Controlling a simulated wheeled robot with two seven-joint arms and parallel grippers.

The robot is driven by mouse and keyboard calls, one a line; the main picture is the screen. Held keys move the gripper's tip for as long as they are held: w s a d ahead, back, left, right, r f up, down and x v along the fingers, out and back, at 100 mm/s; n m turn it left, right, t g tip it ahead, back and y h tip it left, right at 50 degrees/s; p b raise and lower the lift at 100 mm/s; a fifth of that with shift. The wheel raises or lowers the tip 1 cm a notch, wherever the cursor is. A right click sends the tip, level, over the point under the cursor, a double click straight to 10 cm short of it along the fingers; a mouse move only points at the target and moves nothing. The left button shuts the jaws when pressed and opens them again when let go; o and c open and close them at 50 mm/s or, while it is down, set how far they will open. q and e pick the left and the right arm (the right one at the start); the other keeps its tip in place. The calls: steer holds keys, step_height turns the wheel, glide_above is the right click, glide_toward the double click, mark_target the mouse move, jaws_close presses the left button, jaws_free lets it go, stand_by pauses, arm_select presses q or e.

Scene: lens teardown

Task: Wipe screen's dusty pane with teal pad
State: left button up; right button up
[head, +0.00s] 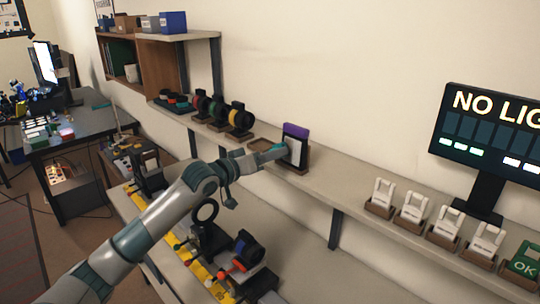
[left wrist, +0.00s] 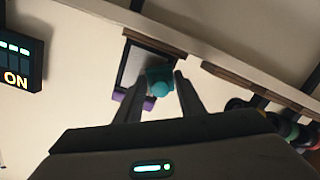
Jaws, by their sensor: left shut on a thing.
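The screen (head: 298,149) stands upright on the wall shelf, with a purple top, a pale pane and a brown base. It shows upside down in the left wrist view, with its pane (left wrist: 133,66) and purple edge (left wrist: 119,96). My left gripper (head: 272,152) is at the left side of the pane. It is shut on the teal pad (left wrist: 160,79), which sits between the fingertips and overlaps the pane in the left wrist view. I cannot tell whether the pad touches the pane. Dust is too fine to make out. My right gripper is out of view.
An empty brown tray (head: 252,146) lies left of the screen. Ringed holders (head: 240,120) stand farther left. White cards in brown stands (head: 412,210) and a dark monitor (head: 487,135) are to the right. A lower bench (head: 310,268) holds a lens assembly (head: 243,252).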

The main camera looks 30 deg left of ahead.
arm_select(q)
steer(key=shift+s+d+b, duration=0.2)
steer(key=shift+s+d, duration=0.1)
steer(key=shift+d, duration=0.4)
steer(key=shift+s+d+b, duration=0.2)
steer(key=shift+s+d, duration=0.1)
steer(key=shift+d, duration=0.4)
steer(key=shift+w+b, duration=0.1)
steer(key=shift+b, duration=0.6)
